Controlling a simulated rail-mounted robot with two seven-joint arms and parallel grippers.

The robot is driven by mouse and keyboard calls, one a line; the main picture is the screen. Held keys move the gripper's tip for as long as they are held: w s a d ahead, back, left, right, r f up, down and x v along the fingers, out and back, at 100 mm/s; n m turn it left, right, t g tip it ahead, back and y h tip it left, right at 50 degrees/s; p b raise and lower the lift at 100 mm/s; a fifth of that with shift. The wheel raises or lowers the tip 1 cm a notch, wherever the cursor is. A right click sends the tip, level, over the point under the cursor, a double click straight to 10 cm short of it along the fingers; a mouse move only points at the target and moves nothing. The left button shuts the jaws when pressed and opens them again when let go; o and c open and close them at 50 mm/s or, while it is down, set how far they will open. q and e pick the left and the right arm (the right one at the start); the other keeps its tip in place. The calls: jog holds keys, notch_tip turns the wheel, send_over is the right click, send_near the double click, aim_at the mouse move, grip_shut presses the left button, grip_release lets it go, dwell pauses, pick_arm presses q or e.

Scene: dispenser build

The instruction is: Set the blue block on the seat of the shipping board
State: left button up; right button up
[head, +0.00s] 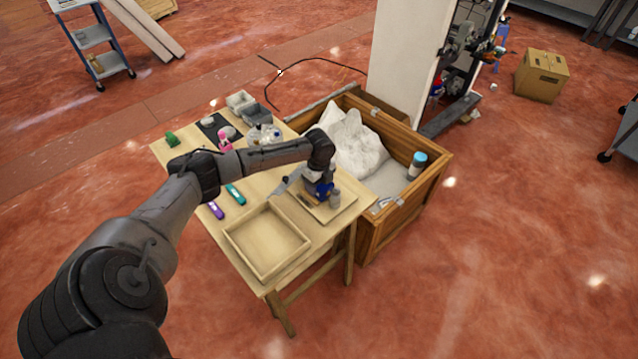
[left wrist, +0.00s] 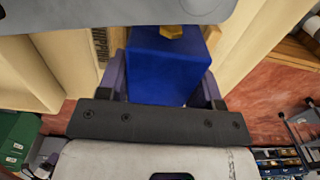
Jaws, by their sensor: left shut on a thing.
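My left gripper (head: 318,184) is above the right part of the wooden table, pointing down. It is shut on the blue block (head: 325,190), which is partly hidden by the gripper. In the left wrist view the blue block (left wrist: 165,68) fills the space between the two fingers, and a small brass-coloured hexagonal piece shows at its upper end. The shipping board (head: 343,207) seems to be the pale board under the gripper, with a small grey upright part on it. The seat is hidden, and I cannot tell whether the block touches the board. My right gripper is out of view.
An empty shallow wooden tray (head: 266,243) is at the table's front. Grey bins (head: 256,114) and bottles stand at the back. A wooden crate (head: 403,215) with a white bag adjoins the right side.

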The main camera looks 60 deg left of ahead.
pick_arm(q)
jog(key=o, duration=1.3)
jog(key=shift+f, duration=0.15)
jog(key=shift+o, duration=0.2)
notch_tip(320, 180, up, 12)
jog(key=p, duration=0.3)
jog(key=shift+r, duration=0.2)
